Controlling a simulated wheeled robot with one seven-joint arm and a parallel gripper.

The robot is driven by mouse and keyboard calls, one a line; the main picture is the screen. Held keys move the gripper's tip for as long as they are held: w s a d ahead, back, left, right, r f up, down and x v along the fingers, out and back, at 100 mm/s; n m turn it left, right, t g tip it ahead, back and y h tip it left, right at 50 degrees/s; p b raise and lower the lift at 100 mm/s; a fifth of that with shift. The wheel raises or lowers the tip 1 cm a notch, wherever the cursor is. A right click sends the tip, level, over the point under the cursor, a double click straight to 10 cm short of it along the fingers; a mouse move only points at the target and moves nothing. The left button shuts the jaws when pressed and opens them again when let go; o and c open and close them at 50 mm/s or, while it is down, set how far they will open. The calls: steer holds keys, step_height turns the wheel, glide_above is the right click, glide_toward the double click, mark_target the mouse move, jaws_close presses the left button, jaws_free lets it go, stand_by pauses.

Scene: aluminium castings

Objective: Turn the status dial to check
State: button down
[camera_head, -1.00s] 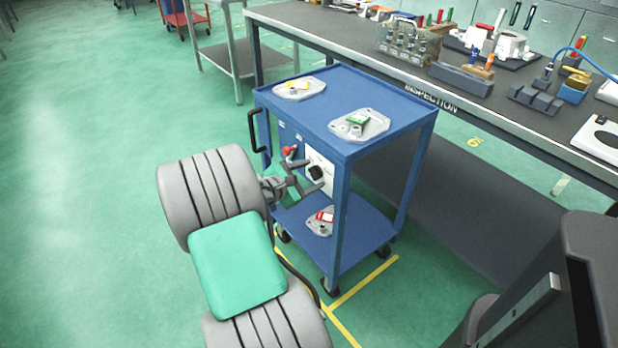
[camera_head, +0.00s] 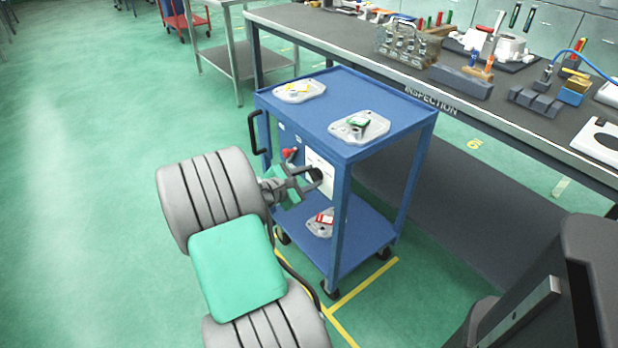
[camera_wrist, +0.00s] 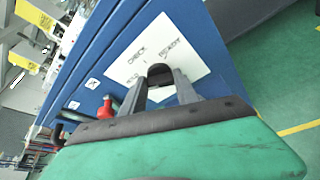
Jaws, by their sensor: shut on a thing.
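The status dial (camera_head: 315,174) is a black knob on a white plate (camera_head: 322,186) on the side of the blue cart. In the wrist view, the plate (camera_wrist: 196,69) carries the words CHECK, READY and what seems to be HOLD around the dial (camera_wrist: 159,71). My gripper (camera_head: 308,180) is at the dial. In the wrist view, my gripper (camera_wrist: 164,84) has its two grey fingers on either side of the knob, shut on it. The fingers hide part of the knob, and I cannot tell which word its pointer faces.
A red-handled control (camera_head: 289,153) sits left of the plate, close to my gripper. The blue cart (camera_head: 372,97) has a black handle (camera_head: 257,132) and holds castings on grey plates. A dark inspection bench (camera_head: 350,38) stands behind. Green floor (camera_head: 90,220) is clear at left.

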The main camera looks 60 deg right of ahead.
steer(key=shift+s+f+m+t+h+b, duration=0.15)
steer(key=shift+m+t+h+b, duration=0.25)
steer(key=shift+m, duration=0.7)
steer(key=m+b, duration=0.1)
steer(key=m+h+b, duration=0.1)
steer(key=shift+a+f+m+t+b, duration=0.1)
steer(key=shift+f+m+t+b, duration=0.2)
steer(key=shift+f+t, duration=0.1)
steer(key=m+h+b, duration=0.1)
steer(key=m+b, duration=0.1)
steer(key=b, duration=0.2)
steer(key=shift+f+m+t+h, duration=0.1)
steer(key=shift+m+t+h, duration=0.2)
steer(key=shift+m, duration=0.1)
steer(key=shift+m+h+b, duration=0.3)
steer(key=shift+m+b, duration=0.3)
steer(key=shift+b, duration=0.35)
steer(key=shift+m, duration=0.3)
steer(key=shift+r+b, duration=0.2)
steer(key=shift+b, duration=0.1)
steer(key=c, duration=0.9)
jaws_free()
steer(key=shift+s, duration=0.1)
